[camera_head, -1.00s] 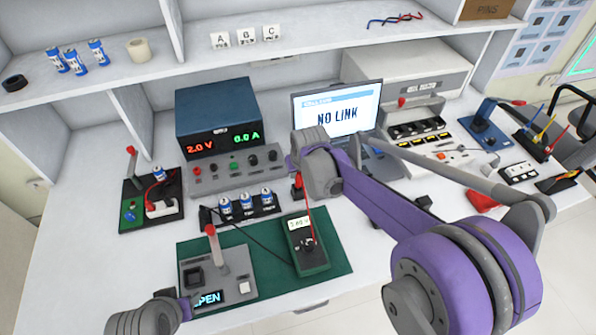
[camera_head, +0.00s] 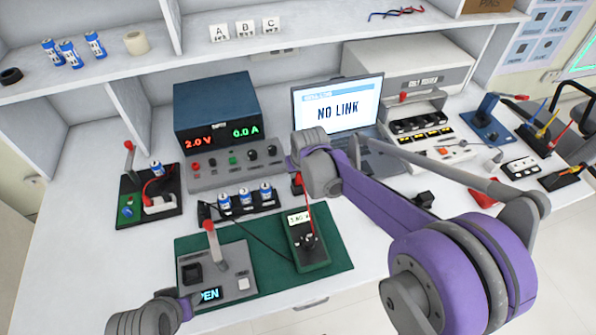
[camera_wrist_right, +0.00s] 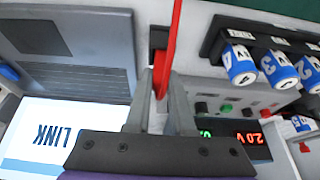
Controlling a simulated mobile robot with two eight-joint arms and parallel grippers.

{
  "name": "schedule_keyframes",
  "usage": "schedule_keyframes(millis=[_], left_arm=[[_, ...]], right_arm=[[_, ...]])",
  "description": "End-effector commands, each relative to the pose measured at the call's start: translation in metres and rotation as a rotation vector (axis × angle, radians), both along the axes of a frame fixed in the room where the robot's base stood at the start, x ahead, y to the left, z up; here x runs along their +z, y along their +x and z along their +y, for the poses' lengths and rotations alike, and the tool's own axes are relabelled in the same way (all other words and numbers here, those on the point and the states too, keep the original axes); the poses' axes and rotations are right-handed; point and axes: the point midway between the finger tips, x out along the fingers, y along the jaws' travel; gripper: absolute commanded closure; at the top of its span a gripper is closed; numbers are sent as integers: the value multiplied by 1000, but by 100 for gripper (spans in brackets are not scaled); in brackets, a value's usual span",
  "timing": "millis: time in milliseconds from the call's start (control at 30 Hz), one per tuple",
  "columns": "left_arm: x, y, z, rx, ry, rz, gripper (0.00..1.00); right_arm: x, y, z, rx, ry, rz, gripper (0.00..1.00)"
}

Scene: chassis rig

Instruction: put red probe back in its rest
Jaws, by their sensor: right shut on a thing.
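The red probe (camera_wrist_right: 161,90) is between the fingers of my right gripper (camera_wrist_right: 162,82) in the right wrist view, and the gripper is shut on it. A red and dark piece (camera_wrist_right: 159,40) lies just beyond the fingertips; I cannot tell whether it is the rest or touches the probe. In the head view a small red piece (camera_head: 297,180) shows below the right wrist, between the battery row and the laptop. A red lead (camera_head: 310,215) runs from there to the green multimeter (camera_head: 308,246). My left gripper (camera_head: 187,304) is at the lower left by the grey OPEN box; its fingers are unclear.
The grey box (camera_head: 228,262) with a red-tipped lever and the multimeter stand on a green mat (camera_head: 335,262). A battery holder (camera_head: 235,212), the power supply (camera_head: 216,108) and the laptop (camera_head: 338,112) stand close behind. A small black block (camera_head: 423,200) is right of my arm.

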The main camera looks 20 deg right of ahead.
Motion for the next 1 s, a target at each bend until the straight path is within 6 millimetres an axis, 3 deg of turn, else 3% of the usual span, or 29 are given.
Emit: schedule_keyframes(millis=[33, 233, 633, 1000], left_arm=[[-1, 0, 0, 0, 0, 0, 50], [0, 0, 0, 0, 0, 0, 50], [1, 0, 0, 0, 0, 0, 50], [8, 1, 0, 0, 0, -3, 50]], right_arm=[[-1, 0, 0, 0, 0, 0, 77], [0, 0, 0, 0, 0, 0, 44], [9, -4, 0, 0, 0, 0, 44], [75, -31, -1, 0, 0, 0, 44]])
